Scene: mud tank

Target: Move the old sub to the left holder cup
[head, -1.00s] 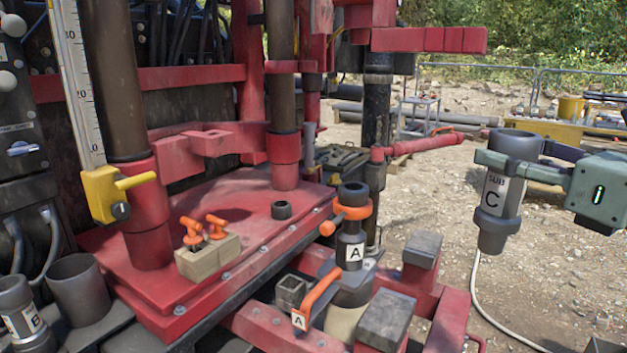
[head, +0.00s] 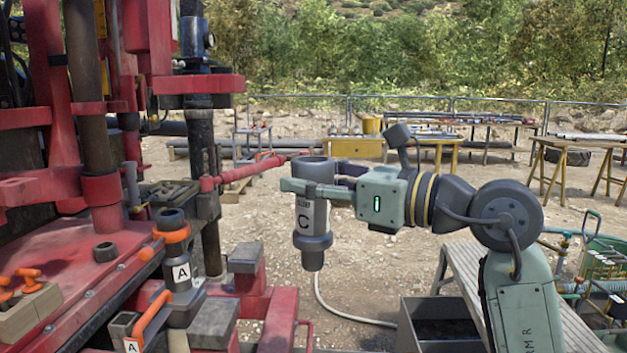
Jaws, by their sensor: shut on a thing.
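My gripper (head: 318,188) is shut on a grey sub marked C (head: 312,222), around its upper body. The sub hangs upright in the air, clear of the rig, with its narrower end down. The small print above its C is too blurred to read. Another sub marked A (head: 181,272) stands upright on the rig with an orange collar (head: 172,235) around it. No holder cup that I can make out is in view now.
The red rig (head: 85,265) fills the left side. Grey-topped red posts (head: 245,258) stand below and left of the held sub. A dark open bin (head: 440,328) and a grey bench (head: 470,270) lie at lower right. Open gravel lies behind.

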